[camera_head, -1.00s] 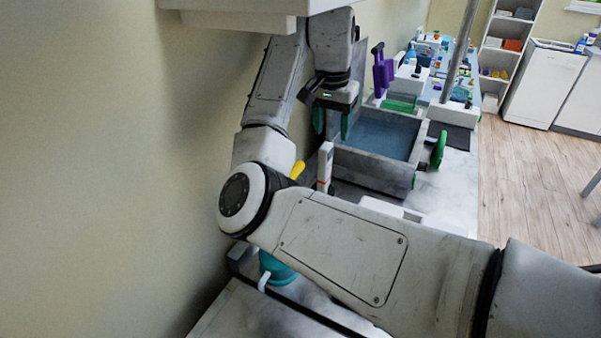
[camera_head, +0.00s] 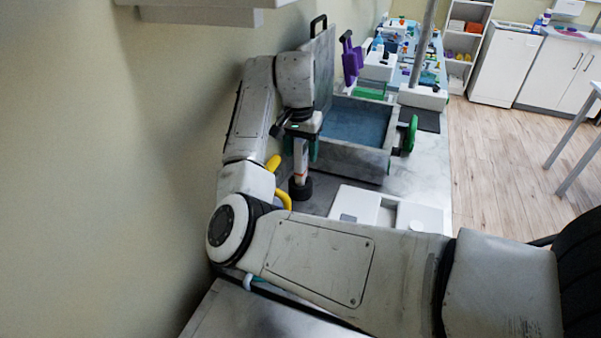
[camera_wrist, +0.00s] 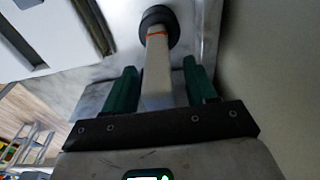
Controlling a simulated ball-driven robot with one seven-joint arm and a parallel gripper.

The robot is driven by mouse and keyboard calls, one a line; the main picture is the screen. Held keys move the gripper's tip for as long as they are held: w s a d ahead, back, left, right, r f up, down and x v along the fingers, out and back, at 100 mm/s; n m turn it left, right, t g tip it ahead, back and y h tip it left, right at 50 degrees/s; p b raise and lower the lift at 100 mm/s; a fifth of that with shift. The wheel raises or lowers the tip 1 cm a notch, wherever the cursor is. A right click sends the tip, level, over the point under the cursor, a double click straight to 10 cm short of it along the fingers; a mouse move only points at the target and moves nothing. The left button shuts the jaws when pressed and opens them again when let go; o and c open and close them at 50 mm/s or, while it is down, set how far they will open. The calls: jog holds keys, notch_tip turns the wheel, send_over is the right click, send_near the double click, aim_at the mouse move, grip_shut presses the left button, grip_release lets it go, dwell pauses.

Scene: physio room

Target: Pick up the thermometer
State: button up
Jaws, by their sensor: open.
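The thermometer looks to be the pale upright stick (camera_head: 300,168) with an orange ring and a round dark base, standing on the counter near the wall. In the wrist view the stick (camera_wrist: 157,72) runs between my green fingers, its dark base at the far end. My gripper (camera_head: 301,148) is open, with one finger on each side of the stick. In the wrist view my gripper (camera_wrist: 158,78) shows a gap beside the stick on both sides. The stick's upper end is hidden at my gripper's palm.
A yellow curved thing (camera_head: 284,199) is close beside the base, partly behind my arm. A white tray-like unit (camera_head: 358,205) lies in front to the right. The wall is close on the left.

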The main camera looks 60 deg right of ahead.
jog(key=shift+f, duration=0.3)
jog(key=shift+c, duration=0.2)
grip_shut()
